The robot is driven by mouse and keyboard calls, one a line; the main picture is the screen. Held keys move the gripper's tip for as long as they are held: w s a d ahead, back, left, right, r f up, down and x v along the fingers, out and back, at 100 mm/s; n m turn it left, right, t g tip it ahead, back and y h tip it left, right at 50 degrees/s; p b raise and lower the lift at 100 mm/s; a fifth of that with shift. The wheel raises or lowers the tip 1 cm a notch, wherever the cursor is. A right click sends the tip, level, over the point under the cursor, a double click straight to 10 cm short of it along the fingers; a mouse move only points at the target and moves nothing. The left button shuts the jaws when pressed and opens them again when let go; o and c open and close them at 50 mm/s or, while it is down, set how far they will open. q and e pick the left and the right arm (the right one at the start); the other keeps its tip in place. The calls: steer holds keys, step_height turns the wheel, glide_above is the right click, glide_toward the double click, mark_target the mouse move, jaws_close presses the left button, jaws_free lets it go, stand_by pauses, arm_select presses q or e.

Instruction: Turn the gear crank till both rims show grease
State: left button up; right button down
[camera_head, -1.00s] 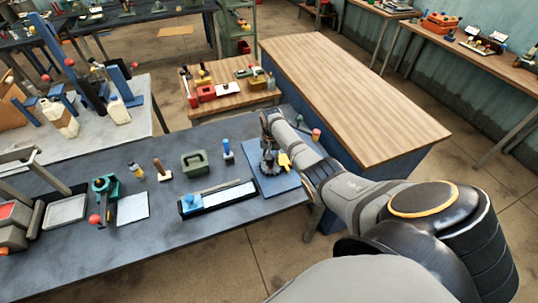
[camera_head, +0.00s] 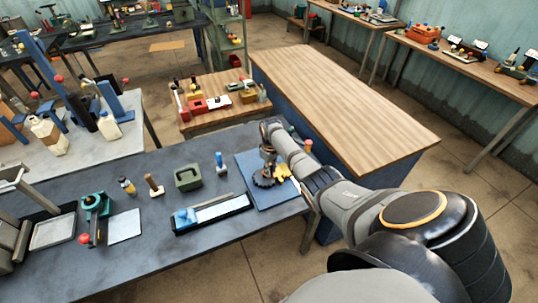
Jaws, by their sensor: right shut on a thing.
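The gear crank stands on a blue board (camera_head: 256,195) at the right end of the dark workbench. A dark toothed gear (camera_head: 263,181) and a yellow part (camera_head: 283,172) beside it show under my right gripper. My right gripper (camera_head: 267,150) points down over the gears and is shut on what looks like the crank's handle, which it mostly hides. Grease on the rims is too small to tell. My left gripper is out of view.
A long black tray (camera_head: 222,211) with a blue block lies left of the board. A green box (camera_head: 187,178), a blue-topped bottle (camera_head: 221,162) and a teal device (camera_head: 95,210) stand farther left. A wooden-topped table (camera_head: 345,100) is behind my right arm.

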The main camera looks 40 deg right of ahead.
steer(key=n, duration=0.2)
steer(key=shift+w+d+n+b, duration=0.2)
steer(key=shift+d+n+b, duration=0.15)
steer(key=shift+n, duration=0.05)
steer(key=n, duration=0.1)
steer(key=n+b, duration=0.1)
steer(key=shift+w+d+n, duration=0.2)
steer(key=shift+d+n, duration=0.15)
steer(key=shift+n, duration=0.05)
steer(key=n, duration=0.1)
steer(key=n+b, duration=0.1)
steer(key=n, duration=0.1)
steer(key=shift+w+d, duration=0.3)
steer(key=shift+w, duration=0.05)
steer(key=shift+w+d+n+b, duration=0.1)
steer(key=shift+w+n+b, duration=0.15)
steer(key=shift+n+b, duration=0.55)
steer(key=shift+w+d+n+b, duration=0.1)
steer(key=shift+w+n+b, duration=0.15)
steer(key=shift+n, duration=0.95)
steer(key=c, duration=1.1)
jaws_free()
steer(key=shift+c, duration=0.2)
